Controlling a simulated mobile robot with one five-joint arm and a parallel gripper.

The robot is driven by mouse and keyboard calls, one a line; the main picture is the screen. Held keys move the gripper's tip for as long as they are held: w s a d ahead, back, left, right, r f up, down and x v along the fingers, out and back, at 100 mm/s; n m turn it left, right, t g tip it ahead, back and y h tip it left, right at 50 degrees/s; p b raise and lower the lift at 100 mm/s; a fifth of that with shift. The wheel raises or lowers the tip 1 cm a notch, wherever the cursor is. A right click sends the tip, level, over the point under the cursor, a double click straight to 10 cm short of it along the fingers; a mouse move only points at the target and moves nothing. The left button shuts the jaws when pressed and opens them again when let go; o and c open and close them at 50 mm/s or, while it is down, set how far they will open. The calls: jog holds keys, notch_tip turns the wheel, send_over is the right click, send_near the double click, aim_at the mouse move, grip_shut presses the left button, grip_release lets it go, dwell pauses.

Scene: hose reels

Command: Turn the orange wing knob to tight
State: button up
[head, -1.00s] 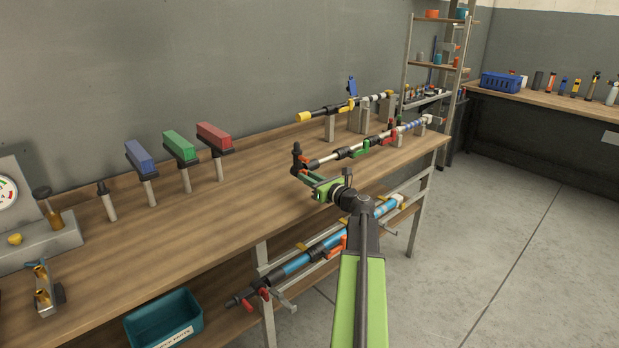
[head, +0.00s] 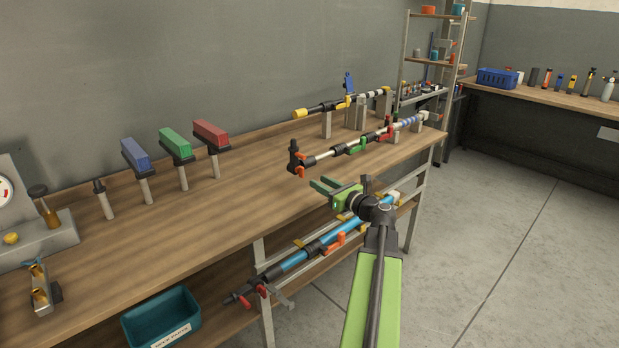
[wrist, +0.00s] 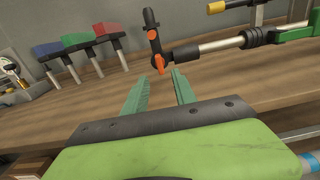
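An orange wing knob (wrist: 159,62) hangs under the black end fitting (wrist: 153,38) of a pole held above the bench. The knob is small in the head view (head: 300,171), at the pole's near left end. Its turn setting cannot be read. My gripper (head: 319,184) is open and empty, in front of and right of the knob in the head view. In the wrist view, its two green fingers (wrist: 160,78) point toward the knob, which appears just beyond the tips, apart from them.
Green (head: 363,146) and red (head: 384,133) clamps sit along the same pole. A yellow-tipped pole (head: 318,109) runs behind it. Blue, green and red blocks (head: 176,143) stand on posts at left. The bench top (head: 240,195) between is clear.

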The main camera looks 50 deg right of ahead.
jog(key=s, duration=0.9)
jog(key=shift+a, duration=0.35)
